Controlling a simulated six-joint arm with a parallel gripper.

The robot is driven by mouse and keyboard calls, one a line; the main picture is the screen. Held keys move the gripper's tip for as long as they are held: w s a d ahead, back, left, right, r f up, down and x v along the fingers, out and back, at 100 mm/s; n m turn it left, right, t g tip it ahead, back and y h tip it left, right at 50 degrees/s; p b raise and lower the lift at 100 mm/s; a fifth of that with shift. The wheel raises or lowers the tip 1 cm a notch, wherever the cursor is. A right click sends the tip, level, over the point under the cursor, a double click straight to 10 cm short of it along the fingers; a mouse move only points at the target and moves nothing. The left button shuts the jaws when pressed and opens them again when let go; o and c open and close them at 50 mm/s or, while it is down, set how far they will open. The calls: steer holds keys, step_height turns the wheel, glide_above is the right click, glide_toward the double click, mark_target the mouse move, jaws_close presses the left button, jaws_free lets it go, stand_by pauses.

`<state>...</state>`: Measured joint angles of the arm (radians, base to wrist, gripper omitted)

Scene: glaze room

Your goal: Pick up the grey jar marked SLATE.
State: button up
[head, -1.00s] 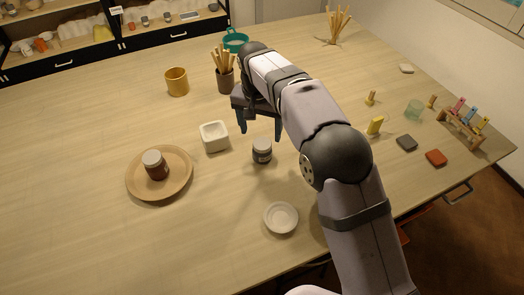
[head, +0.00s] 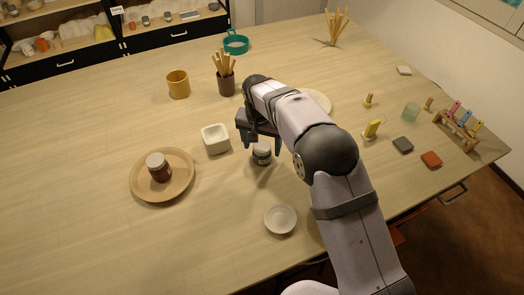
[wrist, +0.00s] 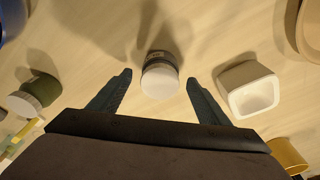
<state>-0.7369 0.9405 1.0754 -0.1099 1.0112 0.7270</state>
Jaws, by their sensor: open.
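A small grey jar with a pale lid (head: 262,155) stands upright on the table; its label is too small to read. In the wrist view it (wrist: 160,77) is seen from above, between and just beyond my fingertips. My gripper (head: 260,142) is open and empty, above and behind the jar, with one finger on either side in the wrist view (wrist: 158,88). A brown jar with a pale lid (head: 159,169) stands on a round wooden plate (head: 187,186). A dark green jar with a white lid (wrist: 42,87) shows at the left of the wrist view; my arm hides it in the head view.
A square white pot (head: 215,139) stands close to the grey jar's left. A small white bowl (head: 280,219) lies nearer the front. A mustard cup (head: 178,85) and a brown brush pot (head: 226,85) stand behind. The front left of the table is clear.

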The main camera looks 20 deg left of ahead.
steer(key=shift+f, duration=0.45)
steer(key=c, duration=1.3)
steer(key=shift+w, duration=0.1)
steer(key=shift+r, duration=0.1)
